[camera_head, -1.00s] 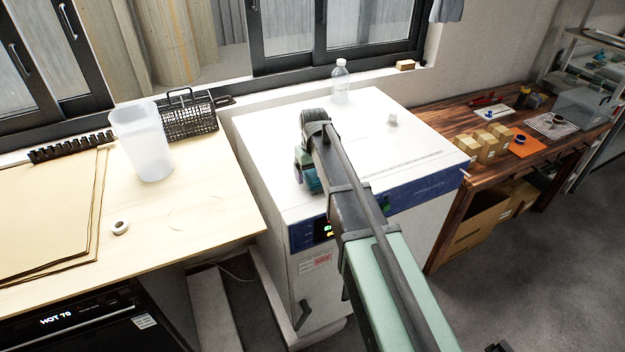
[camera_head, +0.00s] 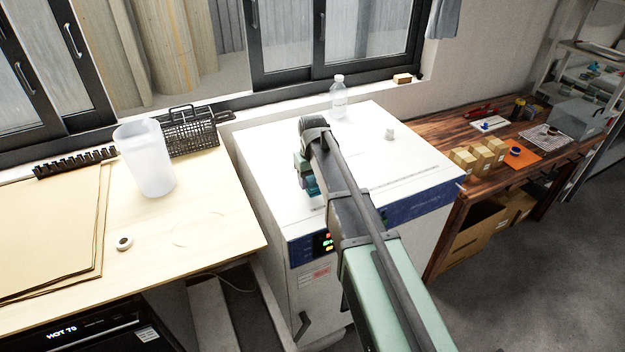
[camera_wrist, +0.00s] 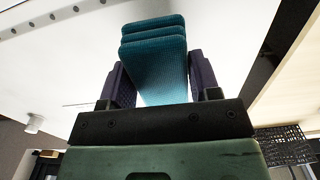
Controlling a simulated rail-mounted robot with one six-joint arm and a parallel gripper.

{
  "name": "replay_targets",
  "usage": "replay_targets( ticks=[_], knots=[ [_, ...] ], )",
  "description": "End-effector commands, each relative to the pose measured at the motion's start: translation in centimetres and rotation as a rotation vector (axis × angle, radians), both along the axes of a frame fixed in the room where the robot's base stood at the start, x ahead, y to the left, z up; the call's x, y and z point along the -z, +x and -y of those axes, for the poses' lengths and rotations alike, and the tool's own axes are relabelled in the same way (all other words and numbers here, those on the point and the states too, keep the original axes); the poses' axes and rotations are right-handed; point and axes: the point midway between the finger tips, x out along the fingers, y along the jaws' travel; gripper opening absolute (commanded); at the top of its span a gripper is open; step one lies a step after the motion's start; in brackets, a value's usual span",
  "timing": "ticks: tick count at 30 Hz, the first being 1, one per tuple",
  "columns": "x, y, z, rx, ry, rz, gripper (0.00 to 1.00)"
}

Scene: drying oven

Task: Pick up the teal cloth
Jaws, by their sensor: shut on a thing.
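The teal cloth (camera_wrist: 154,45) is folded in several layers and stands out between the two dark finger pads of my gripper (camera_wrist: 162,82) in the wrist view. My gripper is shut on it, with a pad against each side. In the head view my arm reaches over the white oven top (camera_head: 385,150) and hides most of the gripper. Only a small teal patch of the cloth (camera_head: 311,184) shows left of the arm there. I cannot tell from these views how high the cloth is above the oven top.
A clear bottle (camera_head: 339,97) and a small white cap (camera_head: 390,133) stand on the oven top. On the left bench are a translucent beaker (camera_head: 146,160), a black wire basket (camera_head: 190,132) and a tape roll (camera_head: 124,243). Cardboard boxes (camera_head: 476,157) sit on the wooden table at right.

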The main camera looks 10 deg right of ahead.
Motion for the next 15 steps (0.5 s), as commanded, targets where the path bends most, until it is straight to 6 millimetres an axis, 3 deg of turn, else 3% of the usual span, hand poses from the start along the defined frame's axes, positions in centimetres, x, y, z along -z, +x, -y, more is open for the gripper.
replay_targets(
  ticks=[1, 9, 15],
  knots=[
    [-2.9, 0.0, 0.0, 0.0, 0.0, 0.0, 0.34],
    [-12.8, 0.0, 0.0, 0.0, 0.0, 0.0, 0.34],
    [-16.3, 0.0, 0.0, 0.0, 0.0, 0.0, 0.34]
  ],
)
